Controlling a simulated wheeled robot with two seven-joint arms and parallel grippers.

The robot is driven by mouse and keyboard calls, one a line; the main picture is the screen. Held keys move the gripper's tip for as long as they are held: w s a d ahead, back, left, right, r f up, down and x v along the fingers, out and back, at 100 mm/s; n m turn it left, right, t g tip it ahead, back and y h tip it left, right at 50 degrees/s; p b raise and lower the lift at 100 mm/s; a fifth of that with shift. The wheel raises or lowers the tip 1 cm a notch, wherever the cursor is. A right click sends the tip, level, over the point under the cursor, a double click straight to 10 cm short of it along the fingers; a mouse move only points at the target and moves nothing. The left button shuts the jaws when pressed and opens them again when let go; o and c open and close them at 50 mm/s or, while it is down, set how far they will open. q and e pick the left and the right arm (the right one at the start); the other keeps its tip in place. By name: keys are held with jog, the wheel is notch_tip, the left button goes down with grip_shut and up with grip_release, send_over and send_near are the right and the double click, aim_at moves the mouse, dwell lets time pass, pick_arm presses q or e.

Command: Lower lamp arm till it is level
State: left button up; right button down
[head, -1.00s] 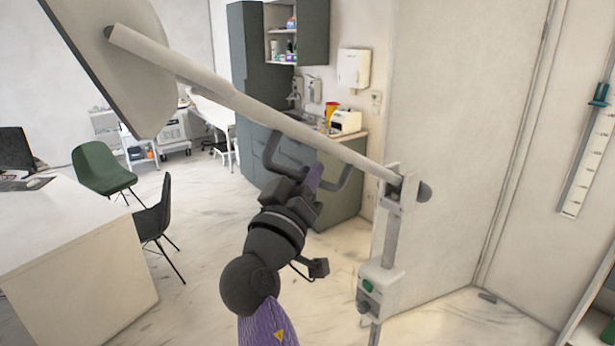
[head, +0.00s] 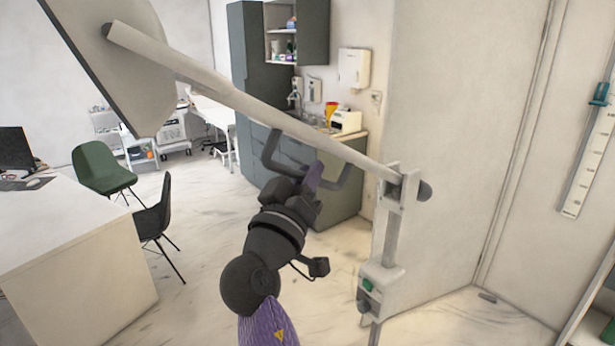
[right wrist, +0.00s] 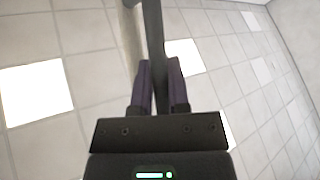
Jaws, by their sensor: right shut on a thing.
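The lamp arm (head: 235,98) is a long pale pole in the head view. It slopes down from the round lamp head (head: 115,60) at upper left to a pivot on the upright stand (head: 391,225) at right, so it is tilted, not level. A dark U-shaped handle (head: 268,155) hangs under the arm. My right gripper (head: 314,176) is shut on the handle, below the arm. In the right wrist view, its purple fingers (right wrist: 160,75) sit on both sides of the dark handle bar (right wrist: 154,25). My left gripper is not in view.
A white desk (head: 65,225) stands at left with a green chair (head: 100,168) and a dark chair (head: 158,220) beside it. A counter with cabinets (head: 345,200) is behind the arm. A pale panel (head: 450,130) stands close behind the stand. Floor is clear below my gripper.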

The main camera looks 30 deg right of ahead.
pick_arm(q)
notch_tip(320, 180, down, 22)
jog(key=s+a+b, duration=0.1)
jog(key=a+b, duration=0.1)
jog(key=b, duration=1.9)
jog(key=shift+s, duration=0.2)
pick_arm(e)
notch_tip(320, 180, down, 13)
jog(key=n+t, duration=0.7)
jog(key=shift+a, duration=0.25)
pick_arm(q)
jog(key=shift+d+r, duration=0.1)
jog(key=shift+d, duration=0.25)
pick_arm(e)
jog(key=c, duration=0.6)
grip_release()
pick_arm(q)
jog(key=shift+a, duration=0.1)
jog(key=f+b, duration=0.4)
jog(key=b, duration=0.1)
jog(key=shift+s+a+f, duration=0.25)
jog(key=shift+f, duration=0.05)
pick_arm(e)
jog(key=v, duration=1)
jog(key=shift+w+d+f, duration=0.1)
jog(key=shift+w+f, duration=0.05)
